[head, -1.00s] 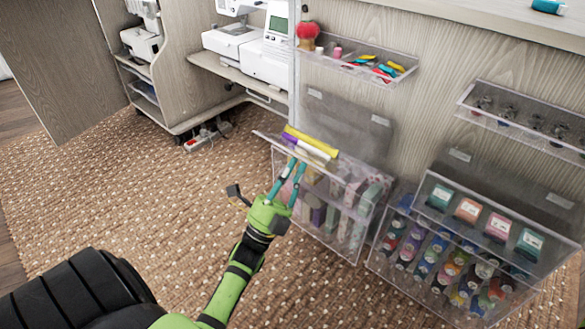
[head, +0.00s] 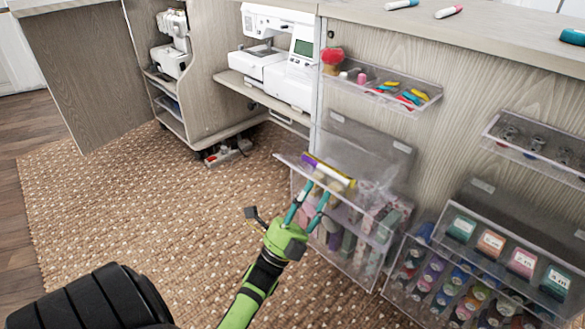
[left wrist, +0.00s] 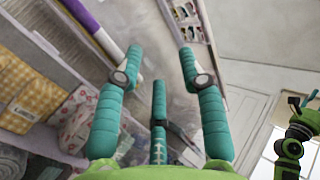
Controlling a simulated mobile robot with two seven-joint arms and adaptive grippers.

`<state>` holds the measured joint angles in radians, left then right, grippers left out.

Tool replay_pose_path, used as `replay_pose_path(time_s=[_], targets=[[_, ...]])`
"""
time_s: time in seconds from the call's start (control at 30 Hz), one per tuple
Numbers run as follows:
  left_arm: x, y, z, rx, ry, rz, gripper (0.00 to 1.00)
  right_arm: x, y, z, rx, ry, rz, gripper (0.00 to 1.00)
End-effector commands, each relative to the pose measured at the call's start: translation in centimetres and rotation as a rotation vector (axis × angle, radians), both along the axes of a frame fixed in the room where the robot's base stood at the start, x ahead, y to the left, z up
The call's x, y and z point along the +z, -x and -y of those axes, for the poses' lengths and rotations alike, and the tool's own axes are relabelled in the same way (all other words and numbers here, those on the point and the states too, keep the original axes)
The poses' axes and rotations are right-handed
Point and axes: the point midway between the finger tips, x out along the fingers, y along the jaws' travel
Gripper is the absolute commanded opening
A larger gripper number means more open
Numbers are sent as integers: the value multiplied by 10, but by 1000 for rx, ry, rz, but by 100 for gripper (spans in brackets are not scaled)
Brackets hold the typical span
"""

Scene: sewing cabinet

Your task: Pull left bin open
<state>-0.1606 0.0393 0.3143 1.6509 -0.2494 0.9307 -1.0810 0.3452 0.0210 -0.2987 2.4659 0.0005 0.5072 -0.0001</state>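The left bin (head: 352,262) is a clear box on the cabinet front, its top tilted out from the panel. It holds folded fabrics, with yellow, purple and white rolls (head: 330,172) along its top. My left gripper (head: 316,188) is at the bin's upper front, with teal fingers over its top edge; contact is unclear. In the left wrist view its fingers (left wrist: 160,52) are spread with nothing between them, and fabrics show at the left. A green arm with what looks like my right gripper (left wrist: 303,101) shows small at the right of that view.
A second clear bin (head: 400,292) with thread spools is to the right. Clear trays (head: 375,88) (head: 540,150) are mounted above. A sewing machine (head: 290,65) stands on a shelf behind. The woven rug (head: 150,195) is clear at left.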

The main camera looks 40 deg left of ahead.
Motion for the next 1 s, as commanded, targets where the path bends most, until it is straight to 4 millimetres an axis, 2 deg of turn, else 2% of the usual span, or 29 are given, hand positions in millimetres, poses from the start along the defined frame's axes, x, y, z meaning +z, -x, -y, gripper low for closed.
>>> replay_pose_path(time_s=[0.27, 0.5, 0.7, 0.83, 1.0], targets=[[-38, 36, -3, 2, 3, -9, 40, 0, 1, -1, -1, 4, 3, 40], [-34, 97, -7, 1, 1, -6, 40, 0, 1, -1, -1, 5, 4, 40], [-34, 133, -10, 1, 2, -4, 40, 0, 1, -1, -1, 5, 4, 40], [-34, 146, -11, 1, 1, -3, 40, 0, 1, -1, -1, 5, 4, 40], [-33, 151, -12, 1, 1, -1, 40, 0, 1, -1, -1, 6, 5, 40]])
